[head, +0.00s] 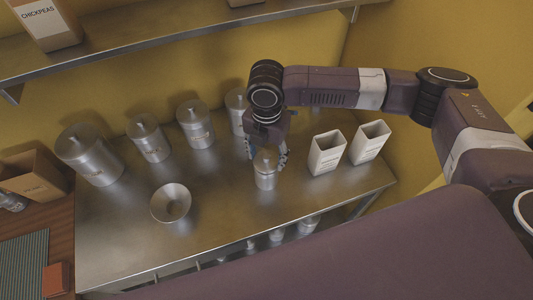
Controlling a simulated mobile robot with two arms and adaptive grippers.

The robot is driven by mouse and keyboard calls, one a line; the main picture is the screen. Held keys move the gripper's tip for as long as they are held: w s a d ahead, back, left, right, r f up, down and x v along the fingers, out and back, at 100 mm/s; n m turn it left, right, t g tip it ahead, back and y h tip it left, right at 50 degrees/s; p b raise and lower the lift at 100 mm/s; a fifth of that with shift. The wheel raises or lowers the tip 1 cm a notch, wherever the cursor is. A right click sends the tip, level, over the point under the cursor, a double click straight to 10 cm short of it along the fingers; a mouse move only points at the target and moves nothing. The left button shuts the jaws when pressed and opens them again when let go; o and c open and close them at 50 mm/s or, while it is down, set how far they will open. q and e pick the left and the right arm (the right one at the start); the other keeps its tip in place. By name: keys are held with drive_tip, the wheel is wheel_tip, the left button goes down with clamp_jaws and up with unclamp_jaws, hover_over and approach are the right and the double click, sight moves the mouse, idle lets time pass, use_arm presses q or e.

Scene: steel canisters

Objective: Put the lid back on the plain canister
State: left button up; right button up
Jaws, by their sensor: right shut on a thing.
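The plain canister (265,181) is a small steel cylinder standing upright on the steel counter, with no label visible. My right gripper (266,157) reaches down over it from above, with one finger on each side of its top. It is shut on the lid (265,158), a steel piece at the canister's mouth. The lid looks level and lined up with the canister. I cannot tell whether it rests on the rim or hangs just above it. My left gripper is not in view.
Several labelled, lidded steel canisters (91,158) line the back of the steel counter (225,232). A steel bowl (171,203) sits front left. Two white containers (326,154) stand right of the gripper. A shelf (175,28) hangs above. The counter's front middle is clear.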

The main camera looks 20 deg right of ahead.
idle(0.4)
drive_tip(key=o, duration=1.1)
drive_tip(key=shift+c, duration=0.2)
drive_tip(key=o, duration=0.5)
drive_tip(key=shift+c, duration=0.2)
drive_tip(key=shift+r, duration=0.1)
drive_tip(key=shift+r+p, duration=3.45)
drive_tip(key=shift+p, duration=0.6)
